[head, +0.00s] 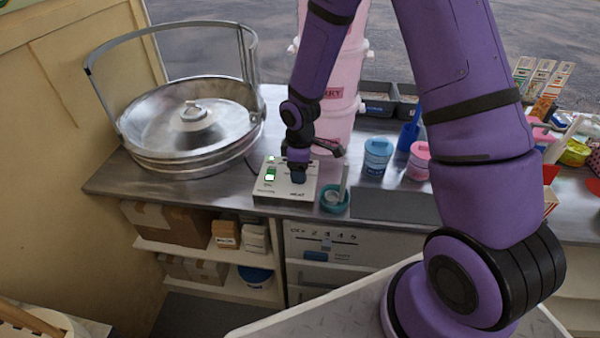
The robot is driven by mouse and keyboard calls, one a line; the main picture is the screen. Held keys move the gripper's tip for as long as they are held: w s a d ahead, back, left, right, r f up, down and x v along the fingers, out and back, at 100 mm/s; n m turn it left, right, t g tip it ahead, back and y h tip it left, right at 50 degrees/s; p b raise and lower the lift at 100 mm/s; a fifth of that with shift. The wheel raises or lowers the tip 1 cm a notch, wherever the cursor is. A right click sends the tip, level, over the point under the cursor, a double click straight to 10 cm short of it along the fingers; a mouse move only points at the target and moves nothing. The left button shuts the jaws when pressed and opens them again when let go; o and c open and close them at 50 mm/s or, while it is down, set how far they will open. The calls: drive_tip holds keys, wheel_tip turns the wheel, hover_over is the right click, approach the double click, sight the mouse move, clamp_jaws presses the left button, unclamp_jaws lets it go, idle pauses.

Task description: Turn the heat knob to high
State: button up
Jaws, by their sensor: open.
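The heat control box (309,190) is a pale box on the counter, with lit green switches (270,172) on its left and a heat label at its front right. My gripper (298,174) is lowered over the right half of the box, pointing down, and is open. A small dark blue piece shows at its tip; I cannot tell whether this is the heat knob or a fingertip. The knob's setting is hidden, and so is any contact with it.
A large metal candyfloss pan (188,130) with a hoop stands left of the box. A teal ring-shaped holder (335,200) with an upright stick stands close right. Blue (377,157) and pink (418,161) tubs stand farther right. Pink containers (340,80) rise behind.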

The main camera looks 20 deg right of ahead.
drive_tip(key=shift+f, duration=1)
drive_tip(key=c, duration=0.9)
